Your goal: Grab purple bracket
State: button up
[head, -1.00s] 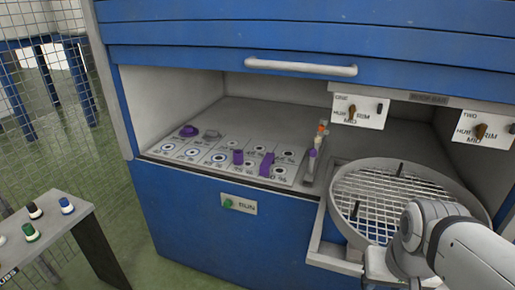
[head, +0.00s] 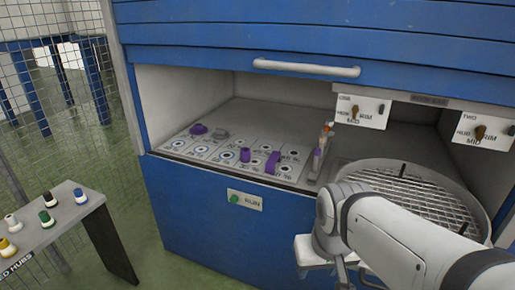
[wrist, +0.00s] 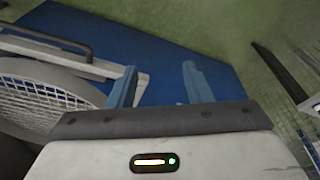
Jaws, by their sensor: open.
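A purple upright piece (head: 272,162), which looks like the bracket, stands on the marked white panel inside the blue cabinet. A shorter purple piece (head: 245,155) stands to its left, and a flat purple round piece (head: 198,130) lies at the panel's back left. My gripper shows in the wrist view (wrist: 160,82) with its two fingers apart and nothing between them. It hangs in front of the blue cabinet face, beside the mesh turntable. The purple pieces are not seen in the wrist view.
The round mesh turntable (head: 440,184) stands at the right, partly behind my arm. The cabinet's raised door has a white handle (head: 306,68). A side table (head: 62,222) with several coloured hubs is at the left.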

aim_at(275, 157)
jog(key=u, duration=1.5)
jog(key=i, duration=1.35)
jog(key=z, duration=2.05)
jog(key=i, duration=1)
jog(key=u, duration=0.05)
